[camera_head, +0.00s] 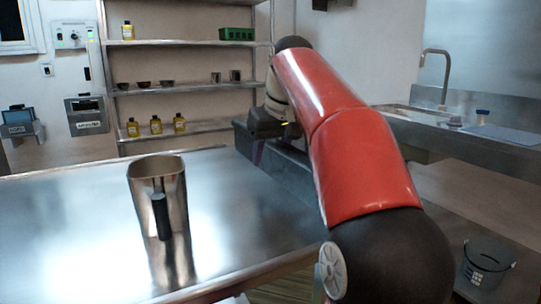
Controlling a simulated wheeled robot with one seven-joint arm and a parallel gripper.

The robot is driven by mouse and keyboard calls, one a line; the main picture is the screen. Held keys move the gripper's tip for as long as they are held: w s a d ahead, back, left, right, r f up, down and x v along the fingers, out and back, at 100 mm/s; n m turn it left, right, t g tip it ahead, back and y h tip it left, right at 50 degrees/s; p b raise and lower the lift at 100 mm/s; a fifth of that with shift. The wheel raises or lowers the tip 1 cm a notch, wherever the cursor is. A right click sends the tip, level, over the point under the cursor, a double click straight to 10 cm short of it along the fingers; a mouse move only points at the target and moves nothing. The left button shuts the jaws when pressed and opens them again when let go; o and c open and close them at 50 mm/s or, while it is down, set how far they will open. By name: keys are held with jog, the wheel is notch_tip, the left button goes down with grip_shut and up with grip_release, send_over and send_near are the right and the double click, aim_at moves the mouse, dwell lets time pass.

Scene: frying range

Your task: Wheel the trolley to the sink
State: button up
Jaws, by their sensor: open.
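The sink (405,110) is set in a steel counter along the right wall, with a tall curved tap (443,75) over it. My red arm reaches forward across the middle of the view. My gripper (262,128) shows at the arm's far end, partly hidden by the arm; its fingertips are not clear. It is open, and nothing shows in it. A long grey metal piece (285,180) lies just below and beyond my gripper, at the table's right edge. I cannot tell whether it is part of the trolley or whether my gripper touches it. No trolley handle or wheels are clearly visible.
A steel table (90,215) fills the left foreground, bearing a metal jug (158,180) with a black handle. Wall shelves (190,88) hold yellow bottles and a green crate (237,34). A dark bucket (487,262) stands at lower right. Some floor shows below the table.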

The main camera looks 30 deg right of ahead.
jog(key=shift+c, duration=0.2)
grip_shut()
jog(key=shift+d, duration=0.1)
